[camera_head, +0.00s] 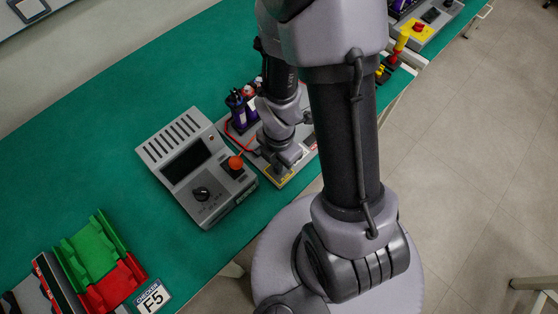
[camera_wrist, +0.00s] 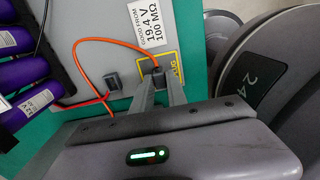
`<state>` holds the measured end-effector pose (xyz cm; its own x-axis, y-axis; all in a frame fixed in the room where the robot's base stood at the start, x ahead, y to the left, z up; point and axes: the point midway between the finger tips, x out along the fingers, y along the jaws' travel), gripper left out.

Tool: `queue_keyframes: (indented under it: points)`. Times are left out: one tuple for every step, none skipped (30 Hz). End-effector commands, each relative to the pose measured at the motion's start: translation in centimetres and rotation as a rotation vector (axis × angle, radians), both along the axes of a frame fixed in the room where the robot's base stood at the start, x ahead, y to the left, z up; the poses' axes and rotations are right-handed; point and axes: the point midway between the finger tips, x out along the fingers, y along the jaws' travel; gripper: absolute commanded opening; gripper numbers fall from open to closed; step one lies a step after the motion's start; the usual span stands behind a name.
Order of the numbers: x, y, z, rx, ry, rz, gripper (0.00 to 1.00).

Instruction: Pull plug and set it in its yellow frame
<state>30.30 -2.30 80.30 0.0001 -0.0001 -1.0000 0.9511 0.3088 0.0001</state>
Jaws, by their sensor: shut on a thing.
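My gripper (camera_wrist: 159,78) is shut on a small dark plug (camera_wrist: 157,72) with an orange cable (camera_wrist: 112,40). The plug is over the yellow frame (camera_wrist: 177,58), which is marked on the grey board and partly hidden by my fingers. I cannot tell whether the plug touches the board. A dark grey block, perhaps a socket (camera_wrist: 113,80), stands left of the plug, with a red lead near it. In the head view the yellow frame (camera_head: 282,178) lies at the board's front corner, under my gripper; the plug is hidden there.
Purple cylinders (camera_wrist: 22,66) stand on the board, left in the wrist view. A grey tester (camera_head: 195,165) with a dial and an orange knob (camera_head: 236,162) stands beside the board. Green and red trays (camera_head: 95,255) sit further left. Green tabletop (camera_head: 95,130) behind is clear.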

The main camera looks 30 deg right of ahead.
Motion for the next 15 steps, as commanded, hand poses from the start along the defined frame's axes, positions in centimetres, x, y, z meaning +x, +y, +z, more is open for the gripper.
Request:
queue_keyframes:
  points:
    - [0.01,0.0,-0.27,0.0,0.0,0.0,0.0]
    - [0.01,0.0,-0.32,0.0,0.0,0.0,0.0]
    - [0.02,0.01,-0.33,0.0,0.0,0.0,0.0]
    - [0.02,0.01,-0.31,0.0,0.0,0.0,0.0]
    - [0.02,0.01,-0.28,0.0,0.0,0.0,0.0]
    - [0.02,0.01,-0.27,0.0,0.0,0.0,0.0]
    - [0.02,0.01,-0.26,0.0,0.0,0.0,0.0]
    - [0.02,0.01,-0.26,0.0,0.0,0.0,0.0]
    - [0.02,0.01,-0.26,0.0,0.0,0.0,0.22]
    - [0.02,0.01,-0.26,0.0,0.0,0.0,0.28]
    - [0.02,0.01,-0.26,0.0,0.0,0.0,0.34]
    - [0.02,0.01,-0.26,0.0,0.0,0.0,0.42]
    - [0.02,0.01,-0.26,0.0,0.0,0.0,0.43]
    - [0.02,0.01,-0.26,0.0,0.0,0.0,0.43]
    - [0.02,0.01,-0.26,0.0,0.0,0.0,0.43]
